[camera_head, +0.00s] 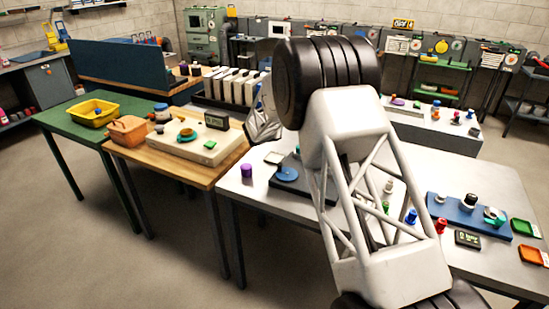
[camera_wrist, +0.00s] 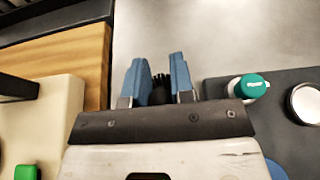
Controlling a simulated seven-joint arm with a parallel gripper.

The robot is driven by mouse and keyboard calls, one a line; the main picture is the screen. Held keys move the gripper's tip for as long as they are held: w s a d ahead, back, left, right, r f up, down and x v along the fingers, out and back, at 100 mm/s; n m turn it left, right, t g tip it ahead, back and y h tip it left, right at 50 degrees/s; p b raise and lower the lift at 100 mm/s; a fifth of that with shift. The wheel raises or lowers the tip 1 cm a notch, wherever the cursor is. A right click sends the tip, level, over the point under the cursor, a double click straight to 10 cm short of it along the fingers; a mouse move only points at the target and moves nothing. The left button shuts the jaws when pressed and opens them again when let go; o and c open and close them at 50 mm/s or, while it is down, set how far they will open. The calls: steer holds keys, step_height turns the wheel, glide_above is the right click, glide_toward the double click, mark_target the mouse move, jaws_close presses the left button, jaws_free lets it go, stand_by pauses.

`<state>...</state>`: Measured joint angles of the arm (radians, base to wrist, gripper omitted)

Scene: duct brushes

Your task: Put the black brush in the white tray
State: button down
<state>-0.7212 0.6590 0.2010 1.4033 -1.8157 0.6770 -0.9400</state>
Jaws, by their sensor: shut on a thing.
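In the wrist view, my gripper (camera_wrist: 160,72) has its two blue fingers on either side of the black brush (camera_wrist: 161,86), shut on it. The brush's dark bristly end shows between the fingers; the rest of it is hidden. Below and beyond it are the pale table top and a wooden top's edge. In the head view my arm covers the middle of the scene, and the brush cannot be made out. A small pale flat square piece (camera_head: 273,157) lies at the dark board's left corner; I cannot tell whether it is the white tray.
A purple cylinder (camera_head: 247,170) stands left of the dark board with a blue disc (camera_head: 287,174). A teal-topped jar (camera_wrist: 248,87) is right of my gripper. Green (camera_head: 525,228) and orange (camera_head: 532,256) trays lie far right. A yellow bin (camera_head: 92,113) stands on the green table.

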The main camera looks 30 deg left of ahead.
steer(key=shift+f, duration=3.1)
steer(key=shift+f, duration=1.85)
steer(key=c, duration=1)
jaws_free()
steer(key=shift+f, duration=0.1)
steer(key=shift+s+r, duration=0.3)
steer(key=shift+s, duration=0.15)
steer(key=shift+v, duration=5.55)
